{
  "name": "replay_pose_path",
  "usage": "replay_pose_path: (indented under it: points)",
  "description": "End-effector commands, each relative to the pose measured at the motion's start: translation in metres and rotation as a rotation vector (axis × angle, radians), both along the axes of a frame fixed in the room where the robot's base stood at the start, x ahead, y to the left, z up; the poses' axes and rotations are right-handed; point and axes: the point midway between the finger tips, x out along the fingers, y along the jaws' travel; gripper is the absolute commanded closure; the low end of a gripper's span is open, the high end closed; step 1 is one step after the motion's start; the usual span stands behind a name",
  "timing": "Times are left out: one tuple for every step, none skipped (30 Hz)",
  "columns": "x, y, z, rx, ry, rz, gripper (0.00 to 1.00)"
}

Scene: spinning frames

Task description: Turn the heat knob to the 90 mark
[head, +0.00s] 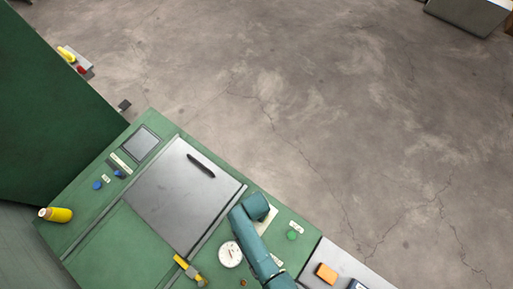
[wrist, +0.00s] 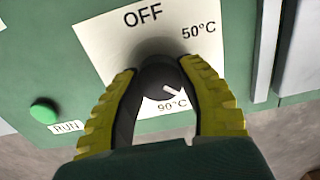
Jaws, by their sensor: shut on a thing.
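The heat knob (wrist: 155,82) is black with a white pointer, on a white plate (wrist: 100,38) marked OFF at the top, 50°C at upper right and 90°C at the bottom. The pointer (wrist: 174,92) slants to the lower right, close above the 90°C label (wrist: 172,105). My gripper (wrist: 158,70), with yellow ribbed fingers, is shut on the knob from both sides. In the head view my teal arm covers the knob, and part of the white plate (head: 270,217) shows beside it.
A green button (wrist: 44,110) with a RUN label (wrist: 66,127) sits left of the plate in the wrist view. A round white gauge (head: 230,254) is beside my arm. An orange block (head: 326,273) is at lower right.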

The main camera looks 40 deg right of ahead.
Motion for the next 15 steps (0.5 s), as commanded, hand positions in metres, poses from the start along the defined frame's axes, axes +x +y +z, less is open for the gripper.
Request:
replay_pose_path:
  points:
    - [-0.0023,0.0006,-0.0019,0.002,0.004,-0.042,0.97]
    - [-0.0024,0.0005,-0.0019,0.002,0.004,-0.071,0.97]
    - [-0.0024,0.0005,-0.002,0.002,0.005,-0.109,0.97]
    - [-0.0026,0.0006,-0.002,0.002,0.005,-0.137,0.97]
    - [-0.0027,0.0006,-0.0021,0.002,0.005,-0.166,0.97]
    - [-0.0028,0.0006,-0.0022,0.002,0.005,-0.204,0.97]
    - [-0.0029,0.0006,-0.0022,0.002,0.005,-0.232,0.97]
    - [-0.003,0.0006,-0.0023,0.002,0.006,-0.26,0.97]
    - [-0.003,0.0006,-0.0024,0.002,0.006,-0.299,0.97]
    - [-0.003,0.0006,-0.0024,0.002,0.006,-0.327,0.97]
    - [-0.003,0.0006,-0.0025,0.001,0.005,-0.354,0.97]
    - [-0.003,0.0006,-0.0025,0.001,0.004,-0.392,0.97]
    - [-0.0029,0.0006,-0.0025,0.001,0.004,-0.418,0.97]
    - [-0.0029,0.0006,-0.0025,0.001,0.004,-0.444,0.97]
    - [-0.0029,0.0006,-0.0025,0.001,0.004,-0.479,0.97]
